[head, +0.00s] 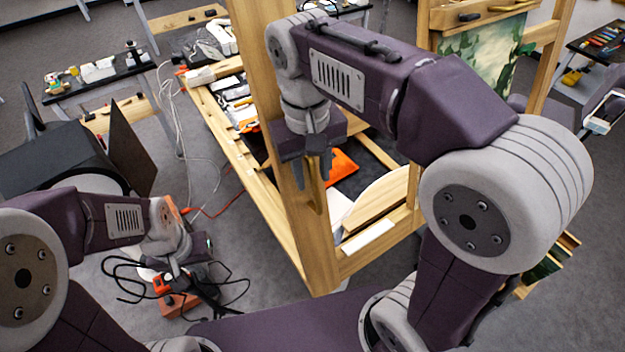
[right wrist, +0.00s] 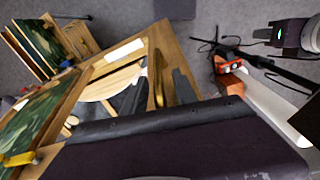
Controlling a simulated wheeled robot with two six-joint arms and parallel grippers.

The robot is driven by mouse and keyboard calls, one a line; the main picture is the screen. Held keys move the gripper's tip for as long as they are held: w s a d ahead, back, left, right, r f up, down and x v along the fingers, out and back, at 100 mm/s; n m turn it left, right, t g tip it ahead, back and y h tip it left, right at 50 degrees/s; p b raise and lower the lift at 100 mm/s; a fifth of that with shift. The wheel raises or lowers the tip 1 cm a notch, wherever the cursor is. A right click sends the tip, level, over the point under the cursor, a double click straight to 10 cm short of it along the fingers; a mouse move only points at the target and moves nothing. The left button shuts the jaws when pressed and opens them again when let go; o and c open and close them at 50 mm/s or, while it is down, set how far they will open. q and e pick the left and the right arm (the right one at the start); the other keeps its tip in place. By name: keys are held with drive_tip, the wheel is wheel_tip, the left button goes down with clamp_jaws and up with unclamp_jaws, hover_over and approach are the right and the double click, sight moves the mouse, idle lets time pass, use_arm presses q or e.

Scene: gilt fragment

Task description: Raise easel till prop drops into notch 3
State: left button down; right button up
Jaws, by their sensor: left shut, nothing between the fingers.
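The large wooden easel (head: 328,240) stands in front of me, its upright post in the middle of the head view. My right gripper (head: 317,165) points down at this post. In the right wrist view, its dark fingers (right wrist: 158,92) are apart, on either side of a slim brass piece (right wrist: 158,72) along the wood. Gaps show on both sides of it. The brass piece also shows below the gripper in the head view (head: 314,188). My left gripper (head: 187,280) is low at the left, shut and empty. I cannot make out the prop or numbered notches.
Black cables (head: 125,275) and an orange block (head: 178,304) lie around my left gripper. A dark box-like thing (head: 55,155) stands at the left. Tables with art supplies (head: 95,75) stand behind. Another easel holds a green painting (head: 490,55).

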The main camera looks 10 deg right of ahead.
sight(314, 185)
wheel_tip(314, 185, down, 3)
drive_tip(key=shift+d+r, duration=0.15)
drive_tip(key=shift+s+f, duration=0.15)
drive_tip(key=shift+f, duration=0.1)
drive_tip(key=shift+s, duration=0.25)
drive_tip(key=shift+w, duration=0.2)
clamp_jaws()
idle(0.7)
